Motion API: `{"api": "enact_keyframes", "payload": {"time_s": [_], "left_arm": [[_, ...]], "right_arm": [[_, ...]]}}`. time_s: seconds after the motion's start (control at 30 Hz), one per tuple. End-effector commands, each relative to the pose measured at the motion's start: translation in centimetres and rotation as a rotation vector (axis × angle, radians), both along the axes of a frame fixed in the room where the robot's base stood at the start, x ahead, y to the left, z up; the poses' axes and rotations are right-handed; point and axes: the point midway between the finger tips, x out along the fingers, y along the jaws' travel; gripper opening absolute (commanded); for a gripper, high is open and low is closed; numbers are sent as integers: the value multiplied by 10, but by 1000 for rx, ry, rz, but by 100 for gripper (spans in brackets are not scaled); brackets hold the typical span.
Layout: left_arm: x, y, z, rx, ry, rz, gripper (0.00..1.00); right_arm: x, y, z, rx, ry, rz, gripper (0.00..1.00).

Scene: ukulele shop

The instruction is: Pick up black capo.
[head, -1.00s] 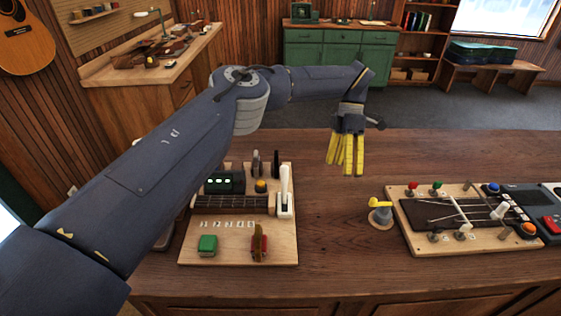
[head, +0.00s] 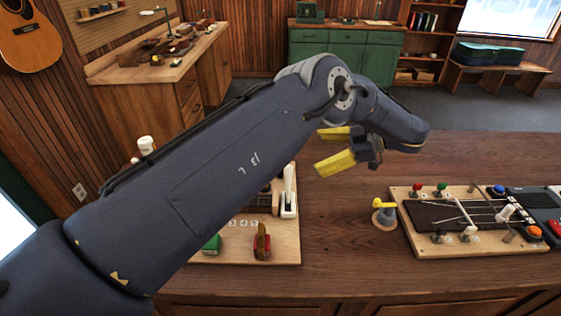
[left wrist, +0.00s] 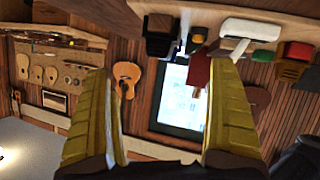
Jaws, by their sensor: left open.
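I cannot make out the black capo for certain now; my left arm covers the back and left of the wooden board (head: 284,251) in the head view. My left gripper (head: 332,148) is open and empty, up and right of the board, its yellow fingers pointing left. In the left wrist view the fingers (left wrist: 161,78) are spread with nothing gripped. That view is turned over and shows the board's items along the top: a white upright piece (left wrist: 250,29), and dark pieces (left wrist: 160,30) whose kind I cannot tell. My right gripper is not in view.
The white piece (head: 288,190), a green block (head: 212,243) and a red-brown item (head: 262,241) stand on the board. A yellow-topped stand (head: 384,213) and a second board with colored knobs (head: 430,247) are to the right. Bare tabletop (head: 335,220) lies between.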

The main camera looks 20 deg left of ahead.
Motion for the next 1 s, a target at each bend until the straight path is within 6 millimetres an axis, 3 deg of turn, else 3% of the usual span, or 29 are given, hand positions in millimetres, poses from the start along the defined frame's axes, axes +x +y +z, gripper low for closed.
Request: {"api": "enact_keyframes", "payload": {"time_s": [0.4, 0.77, 1.0], "left_arm": [[-1, 62, -32, -4, 4, 3, 92], [-1, 79, -41, -3, 2, 0, 92], [-4, 103, -54, -5, 4, 2, 92]], "right_arm": [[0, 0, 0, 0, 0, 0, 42], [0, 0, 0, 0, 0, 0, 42], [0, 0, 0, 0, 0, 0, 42]]}}
